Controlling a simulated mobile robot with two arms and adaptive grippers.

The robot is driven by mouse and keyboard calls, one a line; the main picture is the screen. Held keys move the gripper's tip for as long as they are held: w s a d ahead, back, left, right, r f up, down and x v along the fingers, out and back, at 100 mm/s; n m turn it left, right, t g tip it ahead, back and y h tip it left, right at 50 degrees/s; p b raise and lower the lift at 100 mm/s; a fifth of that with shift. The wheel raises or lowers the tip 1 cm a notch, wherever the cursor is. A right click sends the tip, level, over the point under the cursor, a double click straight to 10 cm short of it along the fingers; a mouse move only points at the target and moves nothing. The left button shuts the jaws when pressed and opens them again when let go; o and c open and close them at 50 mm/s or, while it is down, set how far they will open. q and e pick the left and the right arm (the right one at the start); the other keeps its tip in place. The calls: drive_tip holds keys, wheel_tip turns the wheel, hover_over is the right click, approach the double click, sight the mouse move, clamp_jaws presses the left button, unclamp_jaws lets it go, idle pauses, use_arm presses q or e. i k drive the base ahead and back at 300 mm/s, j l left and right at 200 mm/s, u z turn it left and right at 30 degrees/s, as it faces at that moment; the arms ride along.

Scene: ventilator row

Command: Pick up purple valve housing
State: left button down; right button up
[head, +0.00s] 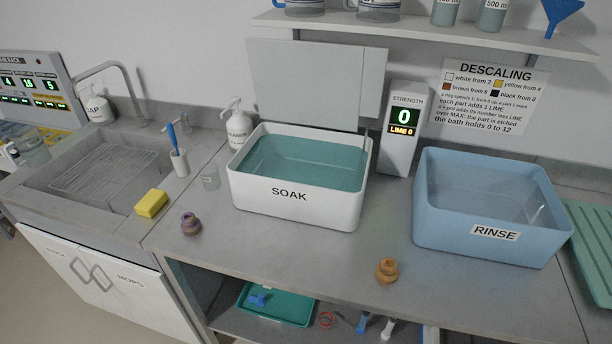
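The purple valve housing (191,224) is a small, stepped, rounded part with a brownish tint on it. It stands on the grey counter in the head view, left of the white SOAK basin and close to the counter's front edge. A similar orange-brown part (387,270) stands near the front edge, between the SOAK and RINSE basins. Neither of my grippers shows in the head view.
The SOAK basin (292,209) holds teal liquid; the blue RINSE basin (480,250) stands right. A yellow sponge (151,204), small clear cup (210,178) and white bottle (239,130) are near the housing. A strength display (402,135) stands behind. Counter around the housing is clear.

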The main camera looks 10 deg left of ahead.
sight(190, 224)
drive_tip(key=u, duration=1.25)
